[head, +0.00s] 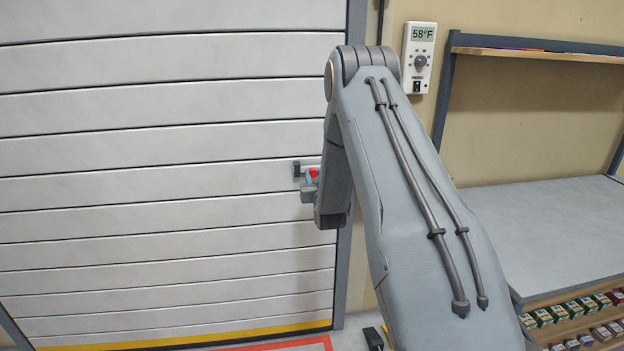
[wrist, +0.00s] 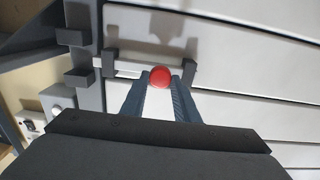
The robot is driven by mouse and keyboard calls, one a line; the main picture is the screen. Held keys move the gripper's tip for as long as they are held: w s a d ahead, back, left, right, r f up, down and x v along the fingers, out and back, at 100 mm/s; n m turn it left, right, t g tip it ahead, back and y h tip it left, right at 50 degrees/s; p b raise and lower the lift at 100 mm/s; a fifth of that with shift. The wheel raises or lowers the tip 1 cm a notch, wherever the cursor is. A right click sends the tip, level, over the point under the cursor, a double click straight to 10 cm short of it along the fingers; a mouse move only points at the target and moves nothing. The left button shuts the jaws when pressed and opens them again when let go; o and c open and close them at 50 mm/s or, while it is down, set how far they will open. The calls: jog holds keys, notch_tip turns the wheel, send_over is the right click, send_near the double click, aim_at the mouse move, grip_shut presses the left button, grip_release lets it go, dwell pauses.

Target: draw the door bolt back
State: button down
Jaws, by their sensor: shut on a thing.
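The door bolt shows in the wrist view as a light bar (wrist: 130,66) running through dark brackets on the door, with a round red knob (wrist: 160,76). My gripper (wrist: 160,84) is shut on the red knob, one finger on each side. In the head view the red knob (head: 313,173) shows small near the door's right edge, beside a dark bracket (head: 297,169). My arm hides the rest of the bolt there. The door (head: 160,185) is a wide panel of white horizontal slats and stands closed. In the wrist view a dark catch (wrist: 76,78) sits on the frame, left of the brackets.
A grey door frame post (head: 343,275) runs down the right side of the door. A thermostat reading 58°F (head: 418,55) hangs on the wall. A shelf unit (head: 540,220) with small boxes stands at the right. A yellow stripe (head: 200,336) marks the door's foot.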

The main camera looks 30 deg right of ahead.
jog(key=c, duration=1.4)
grip_release()
jog(key=b+v, duration=0.2)
jog(key=v, duration=0.6)
jog(key=shift+r, duration=0.1)
jog(key=shift+w+a, duration=0.1)
